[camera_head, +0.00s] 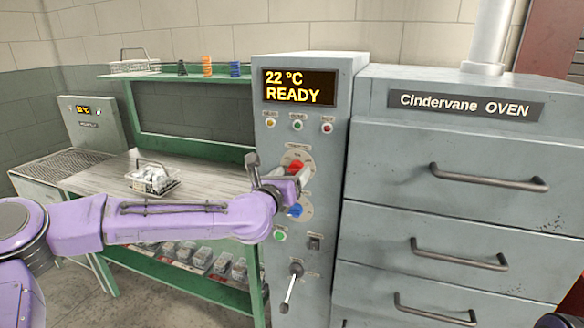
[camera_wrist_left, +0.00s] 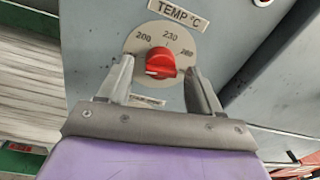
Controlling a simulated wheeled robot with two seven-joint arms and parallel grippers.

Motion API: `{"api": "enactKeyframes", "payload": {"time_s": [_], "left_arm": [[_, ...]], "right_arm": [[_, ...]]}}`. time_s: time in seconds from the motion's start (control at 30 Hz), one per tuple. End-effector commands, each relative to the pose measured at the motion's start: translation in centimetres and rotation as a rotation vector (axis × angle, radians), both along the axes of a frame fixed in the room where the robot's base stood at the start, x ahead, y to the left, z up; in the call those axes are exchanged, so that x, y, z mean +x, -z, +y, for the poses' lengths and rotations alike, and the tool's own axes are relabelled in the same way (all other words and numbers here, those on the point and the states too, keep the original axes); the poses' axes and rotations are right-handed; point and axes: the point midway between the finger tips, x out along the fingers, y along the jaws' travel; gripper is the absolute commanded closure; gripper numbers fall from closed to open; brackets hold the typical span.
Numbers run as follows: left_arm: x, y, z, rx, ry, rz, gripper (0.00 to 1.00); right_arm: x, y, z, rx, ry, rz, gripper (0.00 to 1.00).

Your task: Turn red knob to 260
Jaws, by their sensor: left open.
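The red knob (camera_head: 296,167) is on the oven's grey control panel, partly hidden by my gripper in the head view. In the left wrist view the red knob (camera_wrist_left: 160,62) sits on a round dial plate (camera_wrist_left: 178,40) marked 200, 230 and 260, under a "TEMP °C" label. A pale mark shows at the knob's lower left; its exact setting is hard to tell. My left gripper (camera_head: 279,171) is open in front of the panel. In the wrist view its fingers (camera_wrist_left: 158,68) are on either side of the knob, with visible gaps.
The display (camera_head: 299,87) reads "22 °C READY". Oven drawers (camera_head: 470,170) stand at right. A bench (camera_head: 100,177) with a wire basket (camera_head: 153,180) is at left.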

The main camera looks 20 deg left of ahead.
Motion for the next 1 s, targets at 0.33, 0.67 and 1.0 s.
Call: {"api": "enactKeyframes", "payload": {"time_s": [0.33, 0.67, 1.0], "left_arm": [[1.42, 0.12, -0.21, 0.001, 0.001, 0.001, 0.36], [1.37, 0.12, -0.14, 0.002, 0.000, 0.001, 0.90], [1.38, 0.16, -0.11, 0.082, -0.001, -0.002, 0.90]], "right_arm": [[0.00, -0.44, 0.01, 0.000, 0.000, 0.000, 0.58], [0.00, -0.44, 0.01, 0.000, 0.000, 0.000, 0.58], [0.01, -0.15, 0.01, 0.000, 0.000, 0.000, 0.58]]}}
